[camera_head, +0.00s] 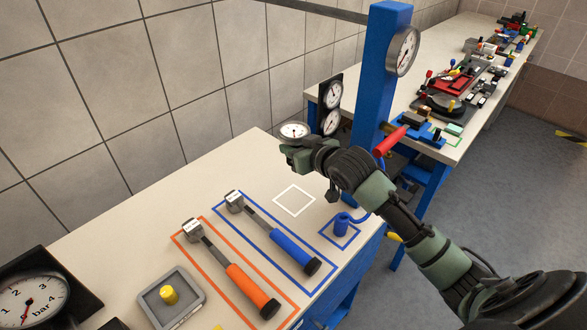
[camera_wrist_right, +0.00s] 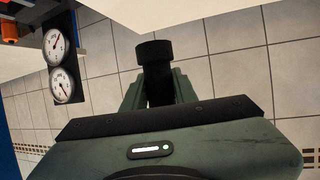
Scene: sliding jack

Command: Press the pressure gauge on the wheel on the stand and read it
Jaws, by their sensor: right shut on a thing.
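The pressure gauge (camera_head: 293,131) is small and round, with a white dial facing up. My right gripper (camera_head: 296,147) is shut on it and holds it above the far end of the workbench, left of the blue post. In the right wrist view a dark part of the gauge (camera_wrist_right: 154,55) stands between the fingers of my right gripper (camera_wrist_right: 157,88). The gauge's reading is too small to make out. I cannot pick out a wheel on a stand in either view. My left gripper is not in view.
A white outlined square (camera_head: 294,201) is empty. A two-dial panel (camera_head: 331,105) stands beside the blue post (camera_head: 375,75). A large gauge (camera_head: 35,295) sits front left.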

